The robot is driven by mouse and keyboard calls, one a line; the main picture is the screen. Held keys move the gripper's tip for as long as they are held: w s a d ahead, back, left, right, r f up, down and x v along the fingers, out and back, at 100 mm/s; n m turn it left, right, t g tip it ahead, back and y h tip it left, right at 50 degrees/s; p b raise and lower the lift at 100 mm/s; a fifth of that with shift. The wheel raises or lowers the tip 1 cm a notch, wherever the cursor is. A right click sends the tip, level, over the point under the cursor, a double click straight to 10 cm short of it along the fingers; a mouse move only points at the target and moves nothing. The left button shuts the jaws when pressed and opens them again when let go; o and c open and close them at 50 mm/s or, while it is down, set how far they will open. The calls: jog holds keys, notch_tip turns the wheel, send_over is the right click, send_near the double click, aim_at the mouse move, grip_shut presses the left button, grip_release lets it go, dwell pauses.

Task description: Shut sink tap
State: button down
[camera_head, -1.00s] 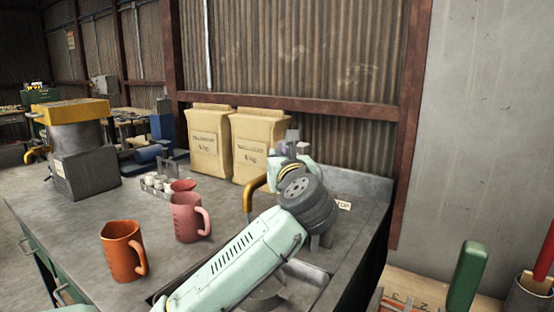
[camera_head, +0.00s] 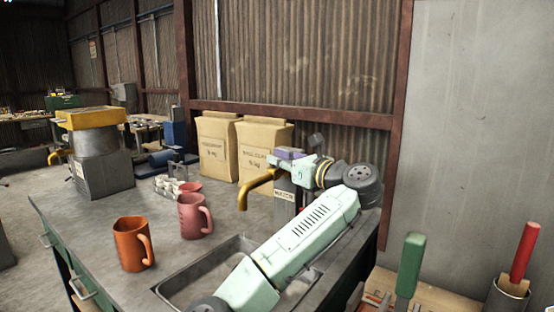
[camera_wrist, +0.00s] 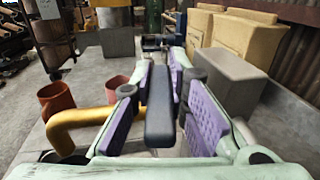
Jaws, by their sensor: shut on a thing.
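The sink tap has a yellow curved spout (camera_head: 258,187) and a grey labelled body (camera_head: 284,198) at the back of the sink (camera_head: 200,272). In the wrist view the spout (camera_wrist: 75,122) runs off to the left, and a dark bar-shaped tap lever (camera_wrist: 160,108) lies between my purple-padded fingers. My gripper (camera_wrist: 162,72) is shut on this lever. In the head view my gripper (camera_head: 288,155) is above the tap body, and the lever is hidden or too small to make out. No water can be made out from the spout.
An orange mug (camera_head: 133,245) and a pink mug (camera_head: 193,215) stand left of the sink. Two tan bags (camera_head: 262,150) stand behind. A grey machine with a yellow top (camera_head: 97,150) is at the far left. Green and red handles (camera_head: 410,262) rise at the right.

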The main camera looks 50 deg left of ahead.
jog(key=shift+w+n+g+p, duration=0.25)
jog(key=shift+n+g+p, duration=0.2)
jog(key=shift+n+g, duration=0.95)
jog(key=shift+g, duration=0.6)
jog(key=c, duration=1.6)
grip_release()
jog(key=shift+o, duration=0.2)
jog(key=w+d, duration=0.2)
jog(key=d, duration=0.9)
jog(key=shift+d, duration=0.4)
jog(key=shift+w, duration=0.1)
